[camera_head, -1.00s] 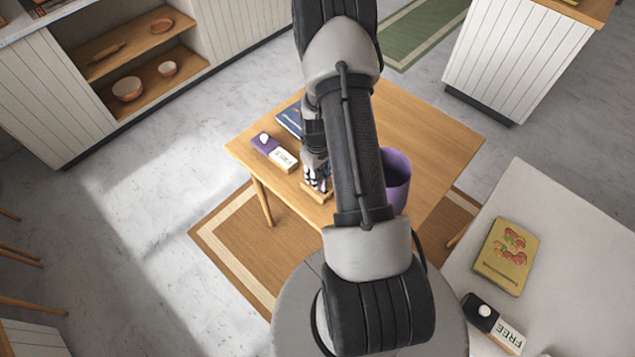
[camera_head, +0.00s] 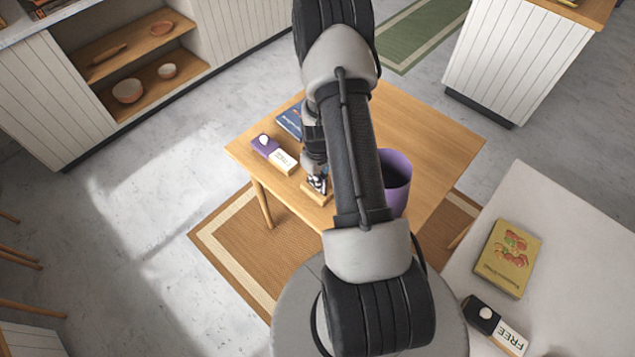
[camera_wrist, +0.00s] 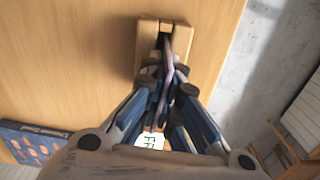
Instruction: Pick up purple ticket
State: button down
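The purple ticket (camera_wrist: 168,55) shows in the wrist view as a thin strip, seen nearly edge-on, standing in the slot of a small wooden holder (camera_wrist: 147,50). The holder also shows on the wooden table in the head view (camera_head: 314,195). My gripper (camera_wrist: 168,88) is over the holder with one finger on each side of the ticket. Its fingertips are drawn close together and appear shut on the ticket. The ticket's lower edge is hidden in the slot. In the head view my gripper (camera_head: 318,180) largely hides the ticket.
A purple and white FREE block (camera_head: 272,152) and a blue book (camera_head: 289,122) lie left of my gripper. A purple cup-shaped container (camera_head: 397,183) stands right of my arm. A pale table (camera_head: 585,235) at right holds a yellow book (camera_head: 508,258) and a black-and-white FREE block (camera_head: 497,323).

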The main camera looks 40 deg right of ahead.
notch_tip(320, 180, up, 25)
jog(key=p, duration=0.8)
dwell(0.5)
